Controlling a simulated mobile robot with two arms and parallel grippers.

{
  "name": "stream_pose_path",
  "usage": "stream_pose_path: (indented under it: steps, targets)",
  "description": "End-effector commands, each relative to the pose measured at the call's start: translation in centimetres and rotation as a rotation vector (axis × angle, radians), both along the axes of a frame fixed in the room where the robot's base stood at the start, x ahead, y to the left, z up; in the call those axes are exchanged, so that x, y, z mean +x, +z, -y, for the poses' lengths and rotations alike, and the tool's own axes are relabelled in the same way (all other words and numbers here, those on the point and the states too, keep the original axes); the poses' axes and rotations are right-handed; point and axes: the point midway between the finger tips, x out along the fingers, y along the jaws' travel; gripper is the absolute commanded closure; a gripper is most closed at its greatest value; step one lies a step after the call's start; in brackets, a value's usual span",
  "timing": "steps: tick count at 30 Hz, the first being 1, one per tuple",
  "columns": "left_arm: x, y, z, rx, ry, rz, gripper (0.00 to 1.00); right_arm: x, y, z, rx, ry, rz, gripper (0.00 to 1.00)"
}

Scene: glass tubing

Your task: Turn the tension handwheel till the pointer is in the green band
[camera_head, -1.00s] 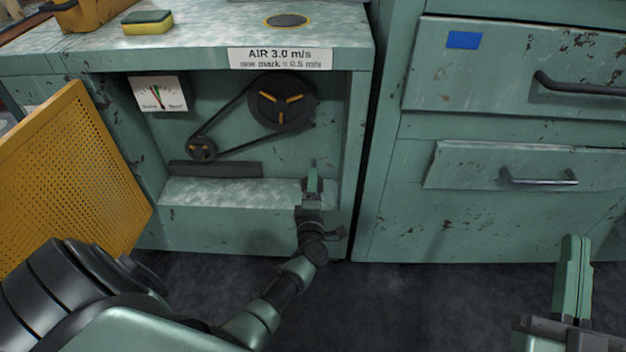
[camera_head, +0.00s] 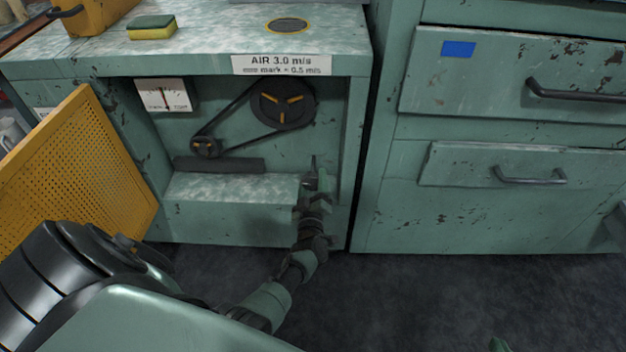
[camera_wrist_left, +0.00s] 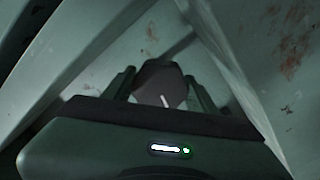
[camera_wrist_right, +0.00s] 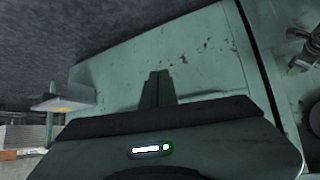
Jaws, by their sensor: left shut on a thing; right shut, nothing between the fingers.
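My left gripper (camera_head: 313,178) reaches into the right side of the open belt compartment. In the left wrist view, its fingers (camera_wrist_left: 161,88) are shut on a dark handwheel (camera_wrist_left: 158,80) with a white mark. In the head view the handwheel is hidden by the gripper. The white tension gauge (camera_head: 150,93) hangs at the compartment's upper left. Its pointer stands near upright around mid-scale; the green band is too small to make out now. My right gripper is shut and empty in the right wrist view (camera_wrist_right: 157,88); only a tip shows at the head view's bottom edge.
A belt joins the large pulley (camera_head: 300,103) and small pulley (camera_head: 206,147). A yellow perforated panel (camera_head: 75,180) stands left of the opening. A drawer cabinet (camera_head: 480,215) stands to the right. A sponge (camera_head: 151,28) lies on the bench top.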

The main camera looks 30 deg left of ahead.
Motion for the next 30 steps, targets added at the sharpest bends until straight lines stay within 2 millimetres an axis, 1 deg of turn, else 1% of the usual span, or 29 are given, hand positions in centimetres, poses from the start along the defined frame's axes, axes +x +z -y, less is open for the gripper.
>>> stream_pose_path:
  steps: [3, 9, 23, 24, 26, 27, 30]
  targets:
    - [-0.1, -0.2, 0.2, 0.040, -0.002, -0.030, 0.83, -0.9, -0.6, 0.3, -0.011, -0.004, -0.051, 1.00]
    - [-0.1, -0.2, 0.1, 0.080, -0.002, -0.055, 0.83, -1.8, -1.2, 0.6, -0.021, -0.007, -0.099, 1.00]
    - [-0.1, -0.2, 0.1, 0.091, -0.002, -0.062, 0.83, -2.0, -1.4, 0.7, -0.025, -0.008, -0.113, 1.00]
    - [-0.1, -0.2, 0.1, 0.091, -0.002, -0.062, 0.40, -2.0, -1.4, 0.7, -0.025, -0.008, -0.113, 1.00]
    - [-0.1, -0.2, 0.1, 0.091, -0.002, -0.062, 0.23, -2.0, -1.4, 0.7, -0.025, -0.008, -0.113, 1.00]
    - [-0.1, -0.2, 0.1, 0.092, -0.001, -0.061, 0.21, -2.0, -1.4, 0.7, -0.025, -0.008, -0.113, 1.00]
    - [0.0, -0.2, 0.1, 0.092, -0.001, -0.060, 0.21, -2.0, -1.4, 0.7, -0.025, -0.008, -0.112, 1.00]
